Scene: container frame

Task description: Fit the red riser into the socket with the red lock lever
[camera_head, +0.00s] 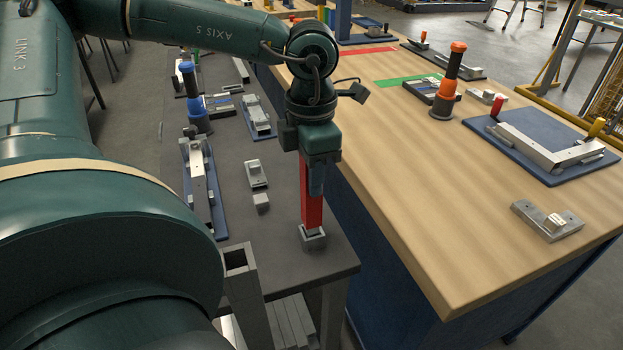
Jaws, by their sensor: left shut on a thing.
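My left gripper (314,178) points down over the near end of the dark table and is shut on the upper part of the red riser (311,208). The riser is upright. Its lower end meets a small grey block (313,239); I cannot tell whether this is its foot or a separate holder. On the blue mat (548,176) on the wooden table at right lies a silver frame (540,150). A red lock lever (497,106) stands at its left end and a yellow lever (596,128) at its right end. The socket opening is too small to make out. My right gripper is out of view.
The wooden table (430,220) has free room between the riser and the mat. A metal block (548,220) lies near its front edge. An orange-and-black tool (449,82) stands behind. Grey blocks (256,173) and another silver frame (202,185) lie on the dark table.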

